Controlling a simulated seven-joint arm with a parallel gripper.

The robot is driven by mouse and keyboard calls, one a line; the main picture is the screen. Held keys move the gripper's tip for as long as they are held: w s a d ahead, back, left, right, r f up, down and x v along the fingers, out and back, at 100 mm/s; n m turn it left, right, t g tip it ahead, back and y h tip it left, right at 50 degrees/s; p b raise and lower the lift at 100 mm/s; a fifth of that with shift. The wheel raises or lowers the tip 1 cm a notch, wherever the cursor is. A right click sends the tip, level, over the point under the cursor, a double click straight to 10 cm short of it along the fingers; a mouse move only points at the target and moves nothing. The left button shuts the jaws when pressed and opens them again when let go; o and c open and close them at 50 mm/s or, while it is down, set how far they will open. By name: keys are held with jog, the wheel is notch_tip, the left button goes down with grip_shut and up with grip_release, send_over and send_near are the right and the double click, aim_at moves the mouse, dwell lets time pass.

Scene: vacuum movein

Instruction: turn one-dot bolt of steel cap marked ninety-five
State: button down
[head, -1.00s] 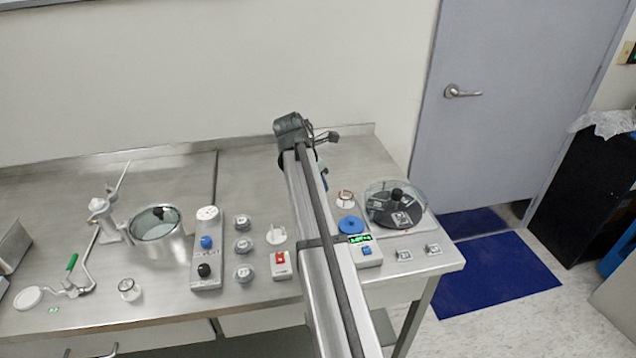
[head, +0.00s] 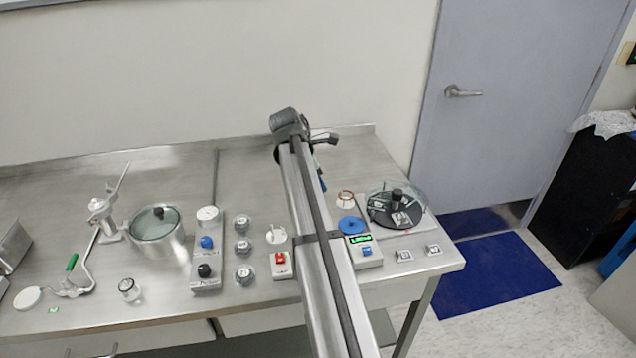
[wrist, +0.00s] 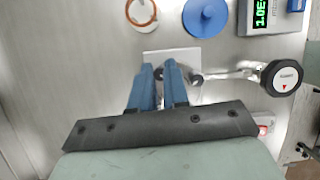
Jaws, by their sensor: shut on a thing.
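My gripper (wrist: 162,72) has blue fingers shut on the silver shaft of a tool (wrist: 238,74). The shaft runs right to a round black-rimmed white head (wrist: 284,77) with a red mark. The fingertips are over a pale square plate (wrist: 168,56), which they partly cover. I cannot tell whether the tool touches anything there. I cannot make out a ninety-five mark or a one-dot bolt. Several small round metal-and-clear pieces, one of them here (head: 242,246), have marks too small to read.
A copper-coloured ring (wrist: 141,12), a blue disc (wrist: 206,17) and a green-lit display (wrist: 262,13) lie just beyond the gripper. A clear-covered black turntable (head: 395,207) stands at the right. A glass-lidded pot (head: 158,238) stands left. The bench's back middle is clear.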

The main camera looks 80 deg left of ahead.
dwell(0.3)
jog(key=c, duration=1.1)
grip_release()
jog(key=shift+r, duration=0.1)
jog(key=v, duration=1.3)
jog(key=shift+r, duration=0.3)
jog(key=shift+s, duration=0.1)
